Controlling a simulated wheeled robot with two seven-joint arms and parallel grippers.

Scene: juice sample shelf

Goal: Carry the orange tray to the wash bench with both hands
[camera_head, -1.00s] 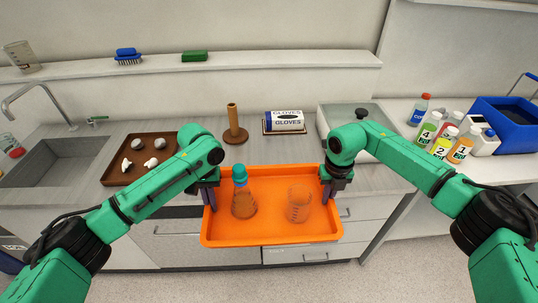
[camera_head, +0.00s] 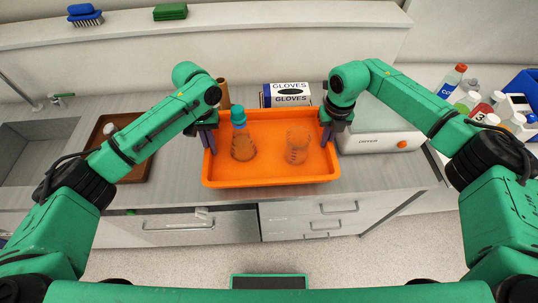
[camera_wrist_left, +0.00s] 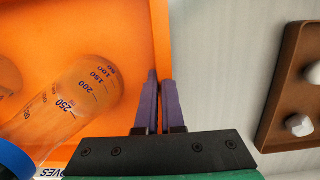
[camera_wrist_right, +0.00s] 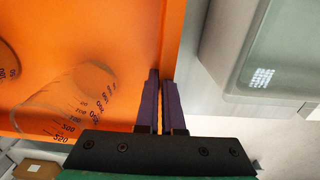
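The orange tray (camera_head: 272,182) is level over the grey wash bench (camera_head: 385,175), near its front edge; I cannot tell whether it touches the top. My left gripper (camera_head: 209,147) is shut on its left wall, and my right gripper (camera_head: 326,136) on its right wall. The wrist views show the purple fingers of the left gripper (camera_wrist_left: 158,100) and the right gripper (camera_wrist_right: 161,100) straddling the tray's walls. A flask with a blue-teal cap (camera_head: 239,117) stands in the tray's left half, and a clear beaker (camera_head: 298,146) in its right half.
A brown tray (camera_head: 134,172) and the sink (camera_head: 40,140) lie left. A brown peg (camera_head: 223,93) and glove box (camera_head: 288,94) stand behind the orange tray. A grey-lidded device (camera_head: 380,140) sits close right, with several bottles (camera_head: 470,100) beyond.

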